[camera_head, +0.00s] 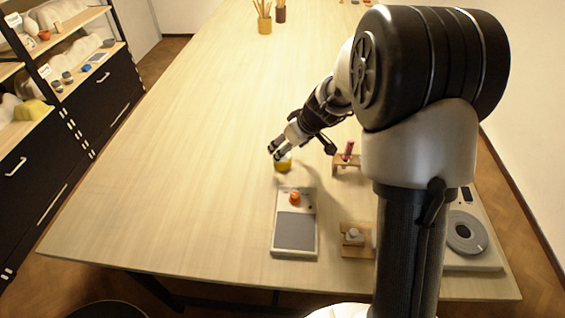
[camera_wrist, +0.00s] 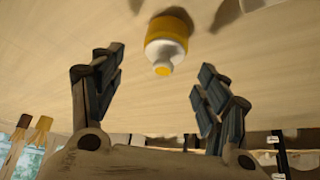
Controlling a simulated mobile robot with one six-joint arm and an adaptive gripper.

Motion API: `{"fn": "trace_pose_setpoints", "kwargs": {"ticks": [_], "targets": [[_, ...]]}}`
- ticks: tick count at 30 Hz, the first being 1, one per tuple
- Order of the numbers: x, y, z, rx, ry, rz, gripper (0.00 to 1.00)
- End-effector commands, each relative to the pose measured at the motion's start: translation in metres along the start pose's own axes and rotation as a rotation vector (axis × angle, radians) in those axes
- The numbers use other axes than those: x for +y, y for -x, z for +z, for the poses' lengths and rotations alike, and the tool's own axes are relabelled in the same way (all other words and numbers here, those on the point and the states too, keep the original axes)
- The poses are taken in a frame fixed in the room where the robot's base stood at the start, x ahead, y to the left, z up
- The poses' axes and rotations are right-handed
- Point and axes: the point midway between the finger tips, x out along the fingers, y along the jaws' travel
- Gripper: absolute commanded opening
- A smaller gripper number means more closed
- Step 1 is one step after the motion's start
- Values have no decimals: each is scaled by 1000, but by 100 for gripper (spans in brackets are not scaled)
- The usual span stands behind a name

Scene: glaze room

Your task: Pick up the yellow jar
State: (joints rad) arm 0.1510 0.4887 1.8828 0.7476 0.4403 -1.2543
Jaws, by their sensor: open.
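The yellow jar (camera_wrist: 167,38) has a white shoulder and a small yellow top in the wrist view. It appears beyond and between the fingertips of my gripper (camera_wrist: 152,85), not touching either finger. In the head view the yellow jar (camera_head: 284,165) stands on the wooden table, with my gripper (camera_head: 277,151) right at it and covering its upper part. My gripper is open, with nothing between its fingers.
A grey board with an orange knob (camera_head: 295,230) lies nearer the front. A small wooden stand with a red item (camera_head: 348,156) is close on the right. A yellow pot with sticks (camera_head: 264,24) stands far back. The table's left side (camera_head: 190,150) is clear.

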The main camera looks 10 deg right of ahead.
Motion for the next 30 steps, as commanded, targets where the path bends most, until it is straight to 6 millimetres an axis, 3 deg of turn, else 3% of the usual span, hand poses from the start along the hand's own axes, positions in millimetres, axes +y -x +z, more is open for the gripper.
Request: {"fn": "trace_pose_setpoints", "kwargs": {"ticks": [10,18,30], "targets": [[-4,-46,7,-2,0,-2,68],[-4,-50,6,-1,0,-1,68],[-4,-50,6,-1,0,-1,42]]}}
